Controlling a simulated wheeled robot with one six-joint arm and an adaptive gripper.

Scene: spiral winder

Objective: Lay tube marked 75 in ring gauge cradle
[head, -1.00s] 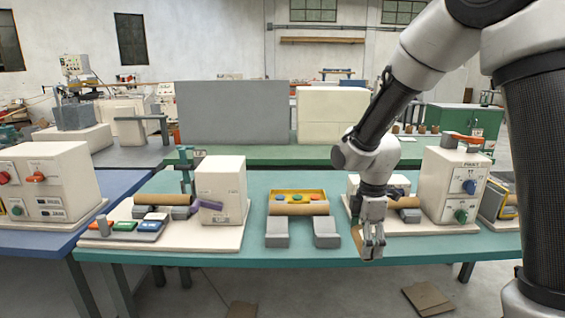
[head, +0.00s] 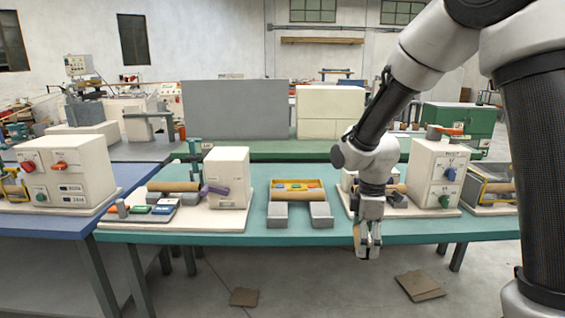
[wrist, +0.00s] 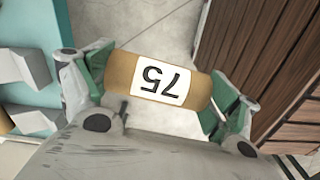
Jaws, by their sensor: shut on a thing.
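The tube marked 75 (wrist: 158,80) is a tan cardboard tube with a white label; the number appears upside down in the wrist view. My gripper (head: 367,250) is shut on it, with green-padded fingers at its two ends. In the head view the gripper points down, in front of the teal bench's front edge, and the tube is mostly hidden by the fingers. Two grey blocks (head: 321,214) stand mid-bench, with another tan tube (head: 297,194) lying across behind them. I cannot tell which fixture is the ring gauge cradle.
The teal bench (head: 270,236) holds a yellow tray (head: 298,184), a left cream box (head: 227,178) and a right cream box with knobs (head: 437,180). Floor shows below my gripper. Dark brown slats (wrist: 270,60) lie to the right in the wrist view. Cardboard (head: 419,286) lies on the floor.

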